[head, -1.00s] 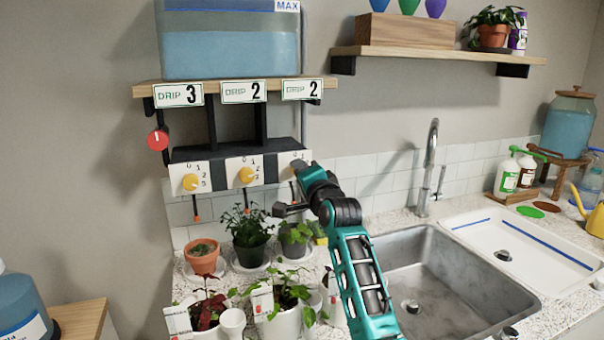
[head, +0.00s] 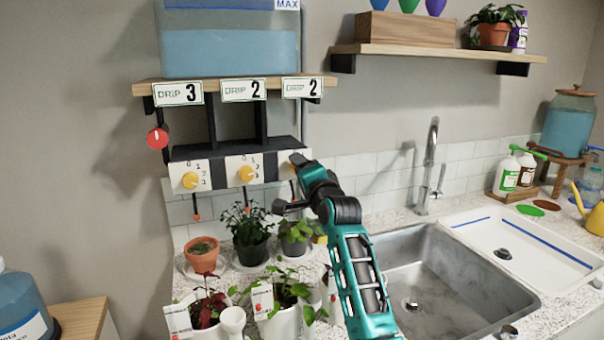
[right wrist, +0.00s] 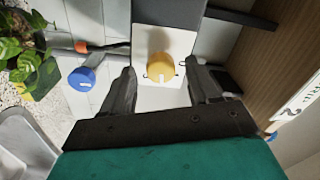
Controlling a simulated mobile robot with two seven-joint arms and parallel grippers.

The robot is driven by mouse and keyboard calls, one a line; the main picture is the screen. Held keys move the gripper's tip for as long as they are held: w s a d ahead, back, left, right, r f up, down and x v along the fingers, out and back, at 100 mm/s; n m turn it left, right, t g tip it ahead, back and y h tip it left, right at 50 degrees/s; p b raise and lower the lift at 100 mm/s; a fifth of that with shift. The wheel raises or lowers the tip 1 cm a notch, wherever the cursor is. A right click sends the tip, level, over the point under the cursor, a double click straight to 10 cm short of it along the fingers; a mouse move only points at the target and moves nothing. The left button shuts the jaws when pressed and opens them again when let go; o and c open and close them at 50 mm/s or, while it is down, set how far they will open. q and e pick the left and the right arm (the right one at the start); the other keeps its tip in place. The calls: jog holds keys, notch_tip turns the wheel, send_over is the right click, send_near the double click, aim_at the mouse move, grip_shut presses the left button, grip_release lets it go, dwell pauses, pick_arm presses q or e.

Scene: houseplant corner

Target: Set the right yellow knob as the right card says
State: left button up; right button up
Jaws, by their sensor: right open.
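The right card (head: 302,87) reads DRIP 2 and hangs on the shelf edge above the right dial plate (head: 285,170). My right gripper (head: 297,168) is in front of that plate and hides its knob in the head view. In the right wrist view the right yellow knob (right wrist: 160,67) is on its white plate (right wrist: 165,38), between the open fingers of the right gripper (right wrist: 160,80). The fingers stand on both sides of the knob with gaps, apparently not touching it. The knob's pointer setting is hard to read. My left gripper is not in view.
Two other yellow knobs, the left (head: 190,181) and the middle (head: 247,174), sit to the left under cards DRIP 3 and DRIP 2. A red knob (head: 157,138) is further left. Potted plants (head: 250,235) stand below. The sink (head: 440,270) is at right.

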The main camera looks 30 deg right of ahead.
jog(key=shift+s, duration=0.1)
jog(key=v, duration=1.2)
jog(key=shift+s+b, duration=0.3)
jog(key=shift+s, duration=0.1)
jog(key=shift+a, duration=0.15)
